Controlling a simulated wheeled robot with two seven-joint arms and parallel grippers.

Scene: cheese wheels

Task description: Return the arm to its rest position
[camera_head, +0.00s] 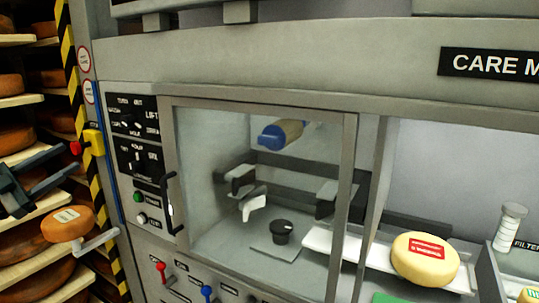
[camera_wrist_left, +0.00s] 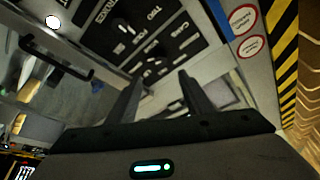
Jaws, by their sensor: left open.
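My left gripper (camera_head: 68,160) comes in from the left edge of the head view, its two dark fingers spread apart. It holds nothing and is in front of the cheese shelves, left of the machine's striped post. In the left wrist view the open fingers (camera_wrist_left: 158,82) point toward the machine's black control panel (camera_wrist_left: 150,35), with empty space between them. The rest of my left arm is outside the head view. My right gripper shows in neither view.
Cheese wheels lie on wooden shelves (camera_head: 25,102) at the left. A yellow box with a red button (camera_head: 76,148) and a crank handle (camera_head: 98,243) stick out near my gripper. The machine's glass window (camera_head: 215,135) is to the right. A yellow cheese wheel (camera_head: 424,258) sits on a white tray (camera_head: 318,240).

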